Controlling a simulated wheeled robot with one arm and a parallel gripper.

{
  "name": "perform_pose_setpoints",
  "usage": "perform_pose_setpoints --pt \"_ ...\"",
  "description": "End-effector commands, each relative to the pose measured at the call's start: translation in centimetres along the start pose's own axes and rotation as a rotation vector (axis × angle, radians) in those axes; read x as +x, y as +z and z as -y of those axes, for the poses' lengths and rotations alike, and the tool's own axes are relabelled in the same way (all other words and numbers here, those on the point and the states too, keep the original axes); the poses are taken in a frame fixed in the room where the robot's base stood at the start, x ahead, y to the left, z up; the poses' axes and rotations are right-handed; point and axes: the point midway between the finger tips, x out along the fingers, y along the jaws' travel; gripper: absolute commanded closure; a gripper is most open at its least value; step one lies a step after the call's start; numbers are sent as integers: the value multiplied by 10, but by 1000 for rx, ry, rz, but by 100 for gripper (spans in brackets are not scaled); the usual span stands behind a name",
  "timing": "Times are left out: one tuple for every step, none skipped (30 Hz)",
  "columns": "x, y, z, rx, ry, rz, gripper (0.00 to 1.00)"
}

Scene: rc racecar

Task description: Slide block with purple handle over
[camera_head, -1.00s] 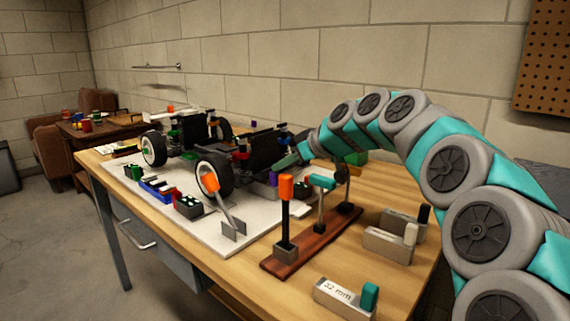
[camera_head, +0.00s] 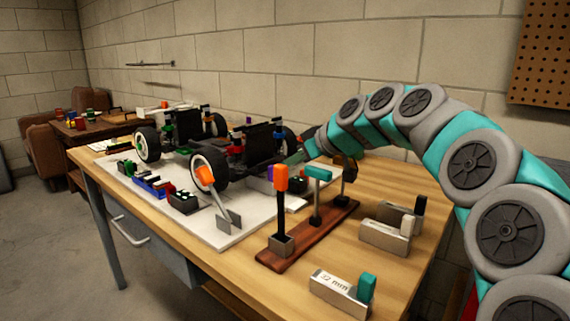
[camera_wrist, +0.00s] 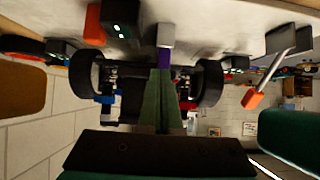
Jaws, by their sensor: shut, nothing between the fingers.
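The block with the purple handle stands by the near wheel of the racecar on the white board. In the wrist view its grey block (camera_wrist: 165,36) and purple handle (camera_wrist: 164,57) are straight ahead of my fingertips. In the head view only a bit of the purple handle (camera_head: 270,172) shows. My gripper (camera_wrist: 163,72) is shut and empty, its green fingers pointing at the handle. In the head view my gripper (camera_head: 290,161) is beside the car, just right of the handle. I cannot tell whether the fingertips touch it.
The racecar (camera_head: 262,143) stands behind the handle. A tilted orange-handled lever (camera_head: 206,177) is at the board's front. A brown rack (camera_head: 290,250) with upright orange and teal handles stands to the right. Grey blocks (camera_head: 383,238) lie farther right.

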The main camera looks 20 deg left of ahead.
Motion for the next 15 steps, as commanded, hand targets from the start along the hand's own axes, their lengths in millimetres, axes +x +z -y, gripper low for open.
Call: perform_pose_setpoints --pt "0 -1 0 0 0 -1 100" --pt "-1 -2 0 0 1 -2 100" --pt "-2 -4 0 -1 1 -2 100" --pt "-4 -6 0 -1 2 -3 100" --pt "-5 -8 0 -2 2 -4 100" --pt "-7 -11 -1 -2 3 -4 100" --pt "-8 -13 0 -2 3 -4 100" --pt "-9 -14 0 -2 2 -4 100" --pt "-10 -14 0 -2 2 -4 100" --pt "-10 -14 1 -1 2 -4 100" --pt "-10 -13 2 -1 2 -3 100" --pt "-11 -12 4 -1 3 -3 100" --pt "-12 -12 6 -1 4 -3 100" --pt "-17 -11 5 0 4 -4 100" --pt "-22 -8 5 1 4 -4 100"
